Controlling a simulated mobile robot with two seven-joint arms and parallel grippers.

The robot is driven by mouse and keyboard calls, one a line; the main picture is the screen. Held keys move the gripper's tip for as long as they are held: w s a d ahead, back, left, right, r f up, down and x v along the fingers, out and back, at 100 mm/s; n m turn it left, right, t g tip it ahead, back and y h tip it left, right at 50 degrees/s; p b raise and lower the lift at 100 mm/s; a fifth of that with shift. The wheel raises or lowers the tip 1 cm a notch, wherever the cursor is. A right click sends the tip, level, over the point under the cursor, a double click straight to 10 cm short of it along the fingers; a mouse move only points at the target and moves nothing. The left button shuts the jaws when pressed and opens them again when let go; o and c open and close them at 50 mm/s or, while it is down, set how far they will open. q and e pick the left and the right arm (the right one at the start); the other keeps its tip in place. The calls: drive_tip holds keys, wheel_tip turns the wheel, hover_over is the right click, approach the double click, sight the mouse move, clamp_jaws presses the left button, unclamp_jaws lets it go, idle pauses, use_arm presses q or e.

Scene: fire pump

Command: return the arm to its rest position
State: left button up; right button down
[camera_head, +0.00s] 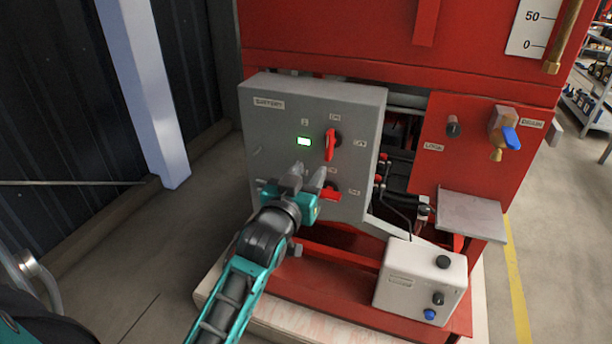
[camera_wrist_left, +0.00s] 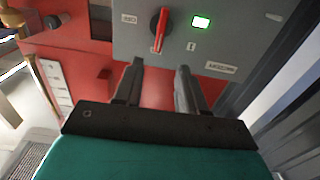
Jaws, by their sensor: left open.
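My left arm (camera_head: 235,295) reaches in from the bottom of the head view, teal and black. Its left gripper (camera_head: 306,178) is open and empty in front of the lower part of the grey battery box (camera_head: 275,125). In the left wrist view the two fingers (camera_wrist_left: 158,75) stand apart with nothing between them. The upper red rotary switch (camera_head: 330,144) has its handle upright, beside a lit green indicator (camera_head: 304,142). The lower red switch (camera_head: 331,194) has its handle lying sideways, just right of the gripper and partly hidden. Contact there cannot be told. My right gripper is not in view.
A white control box (camera_head: 405,290) sits low at the right on the red pump frame (camera_head: 340,30). A drain valve with a blue handle (camera_head: 511,138) and a grey shelf plate (camera_head: 470,215) stick out at the right. The floor left of the frame (camera_head: 120,250) is mostly clear.

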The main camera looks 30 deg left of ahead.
use_arm(q)
drive_tip(key=shift+f, duration=0.1)
idle(0.5)
drive_tip(key=s+d+f+m+g+h, duration=0.2)
drive_tip(key=s+d+f, duration=0.4)
drive_tip(key=s+f, duration=0.3)
drive_tip(key=s+d+f+m+g+h, duration=0.3)
drive_tip(key=s+d+f, duration=0.3)
drive_tip(key=s+f, duration=0.4)
wheel_tip(320, 180, down, 4)
drive_tip(key=shift+s+d+f+g+h, duration=0.15)
drive_tip(key=shift+d+g+h, duration=0.3)
drive_tip(key=shift+g, duration=0.45)
drive_tip(key=shift+a, duration=0.1)
drive_tip(key=shift+c, duration=0.2)
